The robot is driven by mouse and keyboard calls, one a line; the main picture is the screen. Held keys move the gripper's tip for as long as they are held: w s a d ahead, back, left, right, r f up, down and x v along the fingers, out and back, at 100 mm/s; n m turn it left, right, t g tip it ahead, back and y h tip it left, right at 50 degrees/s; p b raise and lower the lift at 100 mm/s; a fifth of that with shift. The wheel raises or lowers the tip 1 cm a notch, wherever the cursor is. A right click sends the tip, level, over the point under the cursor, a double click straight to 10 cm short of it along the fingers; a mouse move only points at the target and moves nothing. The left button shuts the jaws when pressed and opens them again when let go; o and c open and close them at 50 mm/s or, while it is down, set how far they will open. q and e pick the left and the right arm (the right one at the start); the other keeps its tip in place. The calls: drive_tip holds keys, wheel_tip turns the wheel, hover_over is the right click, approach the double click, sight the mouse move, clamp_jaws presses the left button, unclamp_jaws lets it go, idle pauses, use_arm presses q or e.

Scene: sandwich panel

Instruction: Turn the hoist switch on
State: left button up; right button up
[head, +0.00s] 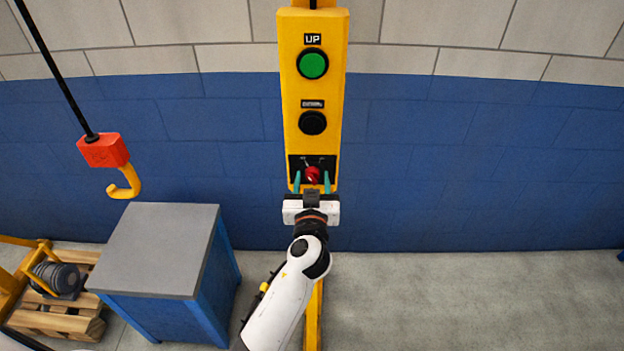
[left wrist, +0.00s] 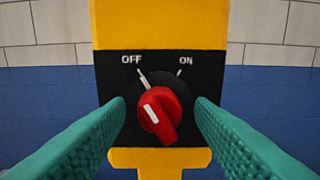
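The hoist switch is a red rotary knob (left wrist: 158,113) on a black plate (left wrist: 110,88) marked OFF and ON, low on a yellow control panel (head: 326,80). The knob also shows in the head view (head: 312,175). In the left wrist view, the knob's white mark points up and left, toward OFF. My left gripper (head: 312,183) is in front of the plate. Its teal fingers (left wrist: 160,125) are spread on either side of the knob, with a gap on both sides. My right gripper is not in view.
A green UP button (head: 312,64) and a black DOWN button (head: 312,123) are above the knob. A grey-topped blue cabinet (head: 165,250), a red hoist block with yellow hook (head: 104,150) and a wooden pallet (head: 60,318) are at left. The floor at right is clear.

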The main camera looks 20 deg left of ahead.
use_arm(q)
drive_tip(key=c, duration=0.8)
drive_tip(key=shift+c, duration=0.2)
drive_tip(key=shift+m, duration=0.3)
drive_tip(key=shift+m+b, duration=0.45)
drive_tip(key=shift+m, duration=0.45)
drive_tip(key=m, duration=0.2)
drive_tip(key=shift+m, duration=0.4)
drive_tip(key=m, duration=0.3)
drive_tip(key=shift+r, duration=0.1)
drive_tip(key=shift+m, duration=1.8)
